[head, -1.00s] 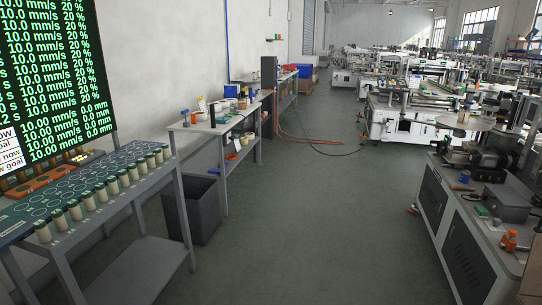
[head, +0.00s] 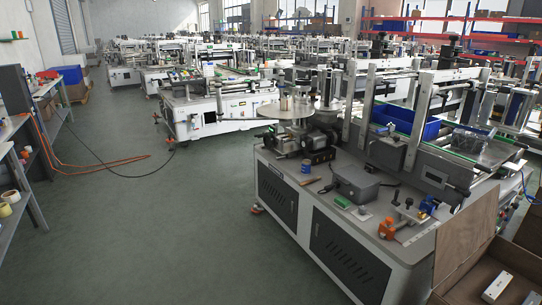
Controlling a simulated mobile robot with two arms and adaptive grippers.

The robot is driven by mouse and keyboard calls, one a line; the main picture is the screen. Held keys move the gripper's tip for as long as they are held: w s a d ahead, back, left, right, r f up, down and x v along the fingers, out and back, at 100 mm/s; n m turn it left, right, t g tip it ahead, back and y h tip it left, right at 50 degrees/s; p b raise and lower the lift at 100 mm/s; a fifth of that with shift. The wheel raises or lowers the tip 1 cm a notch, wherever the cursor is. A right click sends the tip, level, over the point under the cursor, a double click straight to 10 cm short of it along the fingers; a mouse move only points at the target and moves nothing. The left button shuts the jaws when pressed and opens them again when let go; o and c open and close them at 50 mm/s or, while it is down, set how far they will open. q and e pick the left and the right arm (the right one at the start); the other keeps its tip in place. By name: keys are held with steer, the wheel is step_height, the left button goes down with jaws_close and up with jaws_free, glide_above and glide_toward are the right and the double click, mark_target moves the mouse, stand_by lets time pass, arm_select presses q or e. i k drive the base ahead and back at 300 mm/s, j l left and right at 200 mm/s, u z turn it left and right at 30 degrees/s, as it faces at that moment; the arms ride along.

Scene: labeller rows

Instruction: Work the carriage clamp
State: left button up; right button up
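A labelling machine (head: 335,235) with a grey cabinet base stands at the right. On the near corner of its top is a small orange device (head: 387,228), which looks like a clamp. Neither of my grippers is in view.
A grey box (head: 355,184), a green block (head: 343,201) and a blue bin (head: 405,121) are on the machine. An open brown crate (head: 465,285) is at the lower right. An orange hose (head: 105,165) lies on the floor; the floor (head: 150,245) in front is clear.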

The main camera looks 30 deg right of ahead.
mark_target(394, 202)
steer(key=i+z, duration=0.45)
steer(key=i+j+z, duration=0.2)
steer(key=i+z, duration=0.2)
steer(key=i, duration=0.1)
